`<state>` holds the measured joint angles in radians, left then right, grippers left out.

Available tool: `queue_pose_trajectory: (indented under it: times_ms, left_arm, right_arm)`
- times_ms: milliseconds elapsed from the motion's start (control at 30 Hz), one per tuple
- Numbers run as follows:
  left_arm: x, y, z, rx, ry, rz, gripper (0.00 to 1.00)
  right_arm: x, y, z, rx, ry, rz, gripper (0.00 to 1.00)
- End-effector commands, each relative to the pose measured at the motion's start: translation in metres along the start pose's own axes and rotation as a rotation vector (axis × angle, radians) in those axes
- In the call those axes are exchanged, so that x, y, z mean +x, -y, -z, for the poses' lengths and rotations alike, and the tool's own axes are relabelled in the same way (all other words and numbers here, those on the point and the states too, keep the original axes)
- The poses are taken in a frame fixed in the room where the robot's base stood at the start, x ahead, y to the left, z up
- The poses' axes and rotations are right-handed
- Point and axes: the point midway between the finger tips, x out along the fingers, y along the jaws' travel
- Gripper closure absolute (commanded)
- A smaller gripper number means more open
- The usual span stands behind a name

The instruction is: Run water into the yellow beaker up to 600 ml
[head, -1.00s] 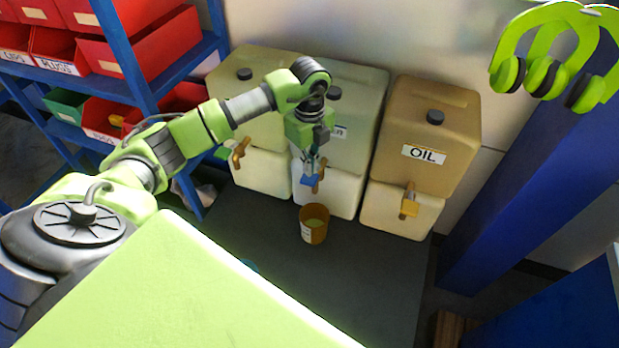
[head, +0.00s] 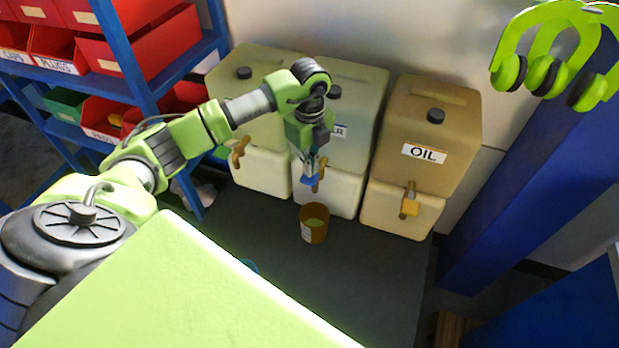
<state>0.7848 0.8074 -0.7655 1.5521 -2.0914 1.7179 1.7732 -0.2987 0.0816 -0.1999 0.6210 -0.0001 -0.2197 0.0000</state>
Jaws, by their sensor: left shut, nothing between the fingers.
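The yellow beaker (head: 314,224), amber with a white label on its side, stands upright on the dark bench top, below and in front of the middle container's tap. Pale content or its inside shows at its mouth; the level cannot be read. The middle container (head: 352,125) has a label mostly hidden by my arm. My right gripper is not in view.
A tan container labelled OIL (head: 425,135) stands to the right and another pale container (head: 250,125) to the left, each with its own tap. A blue shelf (head: 148,85) holds red bins. Bench space right of the beaker is clear.

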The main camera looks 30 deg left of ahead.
Motion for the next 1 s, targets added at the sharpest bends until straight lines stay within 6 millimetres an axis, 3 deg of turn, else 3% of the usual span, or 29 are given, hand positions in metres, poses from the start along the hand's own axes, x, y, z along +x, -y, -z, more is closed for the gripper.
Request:
queue_pose_trajectory:
  times_ms: [1000]
  left_arm:
    - [0.032,0.0,0.0,0.0,0.0,0.001,1.0]
  right_arm:
    - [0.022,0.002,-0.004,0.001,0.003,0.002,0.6]
